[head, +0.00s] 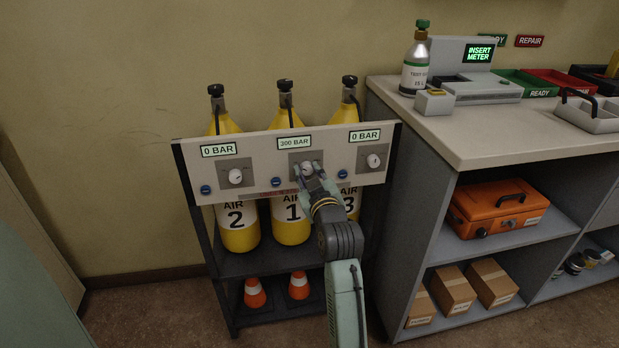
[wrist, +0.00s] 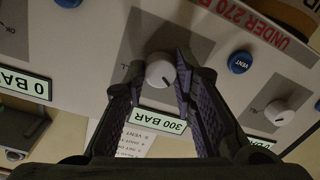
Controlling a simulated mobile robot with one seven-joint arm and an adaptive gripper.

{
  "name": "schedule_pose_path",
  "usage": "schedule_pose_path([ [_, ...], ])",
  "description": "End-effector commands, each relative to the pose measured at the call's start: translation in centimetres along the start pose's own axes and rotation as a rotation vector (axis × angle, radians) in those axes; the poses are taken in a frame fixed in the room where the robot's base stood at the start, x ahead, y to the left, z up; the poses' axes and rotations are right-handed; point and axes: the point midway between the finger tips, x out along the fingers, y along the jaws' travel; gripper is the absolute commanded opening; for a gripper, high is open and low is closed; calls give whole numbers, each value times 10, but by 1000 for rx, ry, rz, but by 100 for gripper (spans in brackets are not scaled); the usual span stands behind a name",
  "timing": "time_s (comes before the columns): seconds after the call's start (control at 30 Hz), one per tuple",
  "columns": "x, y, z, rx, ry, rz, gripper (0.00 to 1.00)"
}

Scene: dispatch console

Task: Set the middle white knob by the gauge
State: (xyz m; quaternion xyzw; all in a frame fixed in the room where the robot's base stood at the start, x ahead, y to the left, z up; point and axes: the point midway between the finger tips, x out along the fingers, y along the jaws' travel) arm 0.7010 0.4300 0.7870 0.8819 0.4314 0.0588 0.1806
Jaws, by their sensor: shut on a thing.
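The middle white knob (head: 307,168) is on the panel front under the middle gauge display (head: 294,142), which reads 300 BAR. My gripper (head: 312,180) reaches up to it from below and is shut on it. In the wrist view the knob (wrist: 160,70) sits between the two dark fingers (wrist: 162,80), with a dark pointer line on its face. The middle display (wrist: 158,121) appears upside down there and also reads 300 BAR. In the head view the fingers partly cover the knob, so its pointer cannot be read there.
The left knob (head: 235,176) and right knob (head: 374,161) sit under displays reading 0 BAR. Blue VENT buttons (head: 206,189) are beside the knobs. Yellow AIR cylinders (head: 240,228) stand behind the panel. A grey counter (head: 470,135) stands close on the right.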

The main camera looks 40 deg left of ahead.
Motion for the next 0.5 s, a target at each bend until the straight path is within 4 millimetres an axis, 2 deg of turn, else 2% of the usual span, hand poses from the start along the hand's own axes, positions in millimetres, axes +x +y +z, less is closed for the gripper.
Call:
schedule_pose_path([
  [0.5, 0, 0, 0, -96, -6, 3, 0],
])
